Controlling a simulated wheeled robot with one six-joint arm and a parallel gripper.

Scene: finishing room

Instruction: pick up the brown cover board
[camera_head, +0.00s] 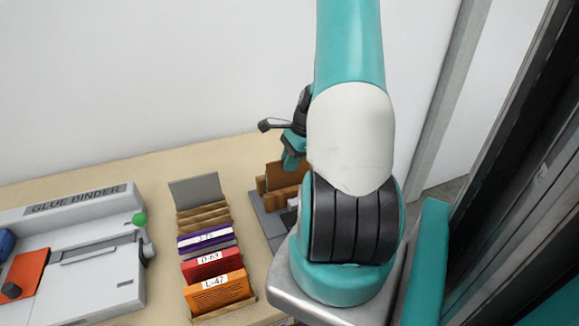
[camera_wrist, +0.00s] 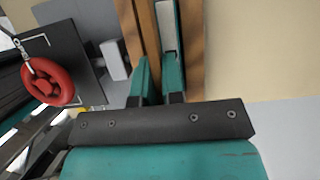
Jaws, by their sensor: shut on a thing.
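The brown cover board (camera_head: 272,176) stands upright at the back of the table in the head view, partly hidden by my arm. In the wrist view the board (camera_wrist: 146,28) runs up between my teal fingers. My gripper (camera_wrist: 158,80) is shut on it. In the head view my gripper (camera_head: 293,158) is at the board's upper edge, and its fingertips are mostly hidden. Another brown strip (camera_wrist: 190,50) lies just right of the right finger in the wrist view. I cannot tell whether the board is clear of its dark base (camera_head: 264,220).
A rack of labelled folders (camera_head: 210,250) stands left of the dark base. A glue binder (camera_head: 90,250) is further left. A red ring-shaped thing (camera_wrist: 48,80) shows at the left in the wrist view. The tabletop (camera_head: 150,165) is bare behind the rack.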

